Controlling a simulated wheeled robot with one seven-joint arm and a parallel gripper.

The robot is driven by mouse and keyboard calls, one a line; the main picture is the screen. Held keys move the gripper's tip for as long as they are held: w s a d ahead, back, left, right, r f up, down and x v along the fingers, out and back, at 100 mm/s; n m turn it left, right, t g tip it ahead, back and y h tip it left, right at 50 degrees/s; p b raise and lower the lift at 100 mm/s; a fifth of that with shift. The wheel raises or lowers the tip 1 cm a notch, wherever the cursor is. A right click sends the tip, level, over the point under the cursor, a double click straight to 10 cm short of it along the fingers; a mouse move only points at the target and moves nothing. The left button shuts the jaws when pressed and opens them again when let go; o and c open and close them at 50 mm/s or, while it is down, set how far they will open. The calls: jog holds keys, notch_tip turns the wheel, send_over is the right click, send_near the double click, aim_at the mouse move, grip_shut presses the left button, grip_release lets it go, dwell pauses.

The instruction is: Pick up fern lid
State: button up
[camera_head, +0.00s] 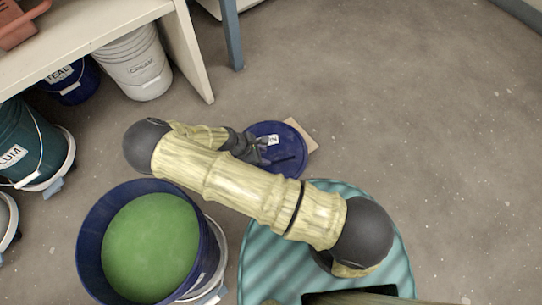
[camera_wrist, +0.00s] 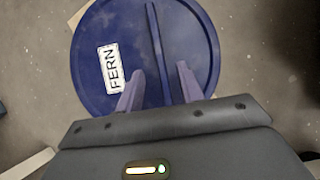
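The fern lid (camera_head: 290,142) is a round dark blue disc with a white label, lying flat near the floor beyond the open bucket. In the wrist view the lid (camera_wrist: 190,35) shows its FERN label and a raised straight bar across its middle. My gripper (camera_wrist: 160,86) is open over the near half of the lid, one finger on each side of the bar. It also shows in the head view (camera_head: 262,150), partly behind my arm. I cannot tell whether the fingers touch the lid.
Cardboard (camera_head: 308,137) shows beneath the lid. An open blue bucket of green glaze (camera_head: 150,245) stands at lower left. Labelled buckets, white (camera_head: 135,65), blue (camera_head: 72,85) and teal (camera_head: 30,145), stand by a shelf (camera_head: 85,35). Floor at right is clear.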

aim_at(273, 159)
jog(key=shift+d+f, duration=0.3)
jog(key=shift+f, duration=0.1)
jog(key=b+x, duration=0.2)
jog(key=shift+w+f+b, duration=0.1)
jog(key=shift+f+b, duration=0.2)
jog(key=shift+b, duration=0.1)
jog(key=b+x, duration=0.2)
jog(key=shift+d+f, duration=0.25)
jog(key=shift+d, duration=0.05)
jog(key=shift+r, duration=0.1)
jog(key=shift+c, duration=0.5)
grip_shut()
